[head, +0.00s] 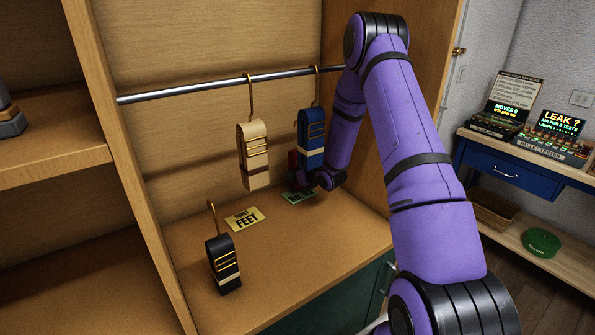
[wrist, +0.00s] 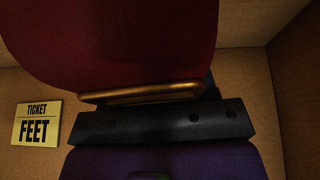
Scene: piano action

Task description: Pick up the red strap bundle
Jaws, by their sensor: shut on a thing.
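The red strap bundle (wrist: 125,40) fills the top of the wrist view, with a gold band along its lower edge. In the head view only a dark red sliver of it (head: 293,160) shows, beside and behind the blue strap bundle (head: 311,140). My gripper (head: 302,180) is low at the right end of the cabinet bay, partly hidden by the blue bundle and my purple arm. In the wrist view its black jaw (wrist: 165,123) lies against the red bundle, shut on it. The bundle's hook and lower end are hidden.
A cream bundle (head: 254,155) and the blue one hang from a metal rail (head: 215,86). A black bundle (head: 223,262) with a hook stands on the shelf. A yellow FEET ticket (head: 245,218) and a green card (head: 298,197) lie there. The cabinet's right wall is close.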

